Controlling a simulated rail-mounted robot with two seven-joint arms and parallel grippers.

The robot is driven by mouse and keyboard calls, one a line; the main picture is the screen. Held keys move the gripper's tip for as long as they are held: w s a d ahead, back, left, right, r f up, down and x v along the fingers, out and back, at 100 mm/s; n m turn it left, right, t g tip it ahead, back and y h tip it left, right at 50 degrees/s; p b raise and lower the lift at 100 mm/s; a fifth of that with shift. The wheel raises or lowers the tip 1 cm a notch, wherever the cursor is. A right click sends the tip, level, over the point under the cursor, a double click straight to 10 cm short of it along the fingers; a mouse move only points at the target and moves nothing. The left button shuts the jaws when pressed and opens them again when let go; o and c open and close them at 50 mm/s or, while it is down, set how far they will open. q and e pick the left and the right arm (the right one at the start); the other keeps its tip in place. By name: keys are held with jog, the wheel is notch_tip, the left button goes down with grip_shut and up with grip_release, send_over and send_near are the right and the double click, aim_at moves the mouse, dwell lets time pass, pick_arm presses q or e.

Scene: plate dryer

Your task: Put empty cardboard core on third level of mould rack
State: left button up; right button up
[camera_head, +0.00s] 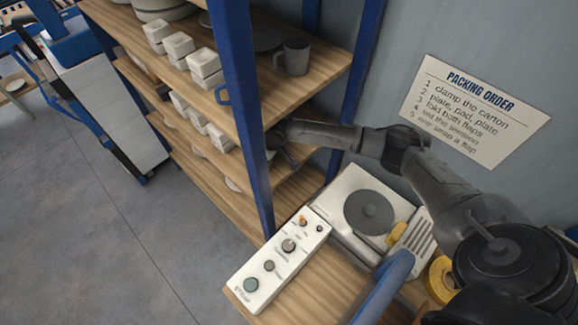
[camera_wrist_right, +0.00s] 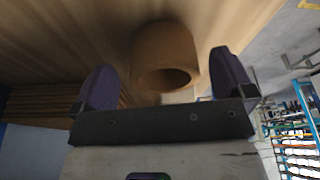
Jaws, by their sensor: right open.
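The mould rack (camera_head: 241,100) has blue posts and wooden shelves. My right arm reaches in from the right, and its gripper (camera_head: 284,143) is behind the front post, below the shelf that carries a grey mug. In the right wrist view the brown, hollow cardboard core (camera_wrist_right: 165,55) is against a wooden shelf surface (camera_wrist_right: 70,35). My right gripper (camera_wrist_right: 163,85) is open, with one finger on each side of the core and gaps visible. The core cannot be made out in the head view. My left gripper is not in view.
White block moulds (camera_head: 205,64) stand on the rack shelves, near the grey mug (camera_head: 293,57). Below the arm are a white control box (camera_head: 275,262), a machine with a round dark plate (camera_head: 369,211) and a yellow tape roll (camera_head: 440,280). A packing-order sign (camera_head: 475,108) hangs on the wall.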

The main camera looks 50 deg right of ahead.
jog(key=s+d, duration=0.1)
jog(key=s, duration=0.8)
jog(key=shift+s+b, duration=0.2)
jog(key=shift+b, duration=0.25)
